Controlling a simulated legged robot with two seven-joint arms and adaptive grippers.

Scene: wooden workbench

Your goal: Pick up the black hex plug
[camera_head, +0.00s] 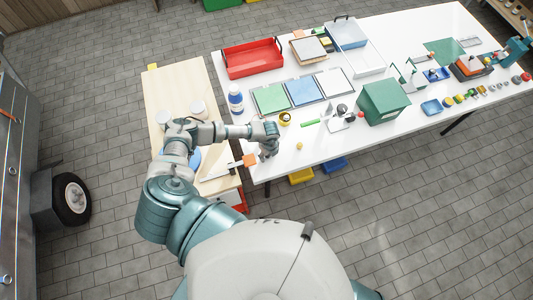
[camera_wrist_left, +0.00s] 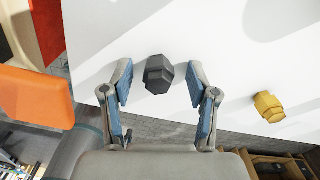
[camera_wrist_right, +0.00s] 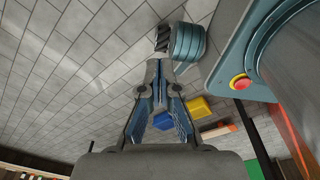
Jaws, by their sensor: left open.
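The black hex plug (camera_wrist_left: 158,74) lies on the white tabletop in the left wrist view, near the table edge. My left gripper (camera_wrist_left: 160,84) is open, with one blue-padded finger on each side of the plug. Gaps show between the plug and both fingers. In the head view my left gripper (camera_head: 268,150) is over the near left corner of the white table, and the plug is hidden there. My right gripper (camera_wrist_right: 158,65) shows only in its own wrist view, away from the table, with its fingertips together and nothing seen between them.
A yellow hex plug (camera_wrist_left: 268,106) lies to the right of the black one. An orange block (camera_head: 249,160) is just left of my left gripper. A blue-and-white bottle (camera_head: 235,98), coloured panels (camera_head: 302,92) and a green box (camera_head: 383,102) stand farther off on the table.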

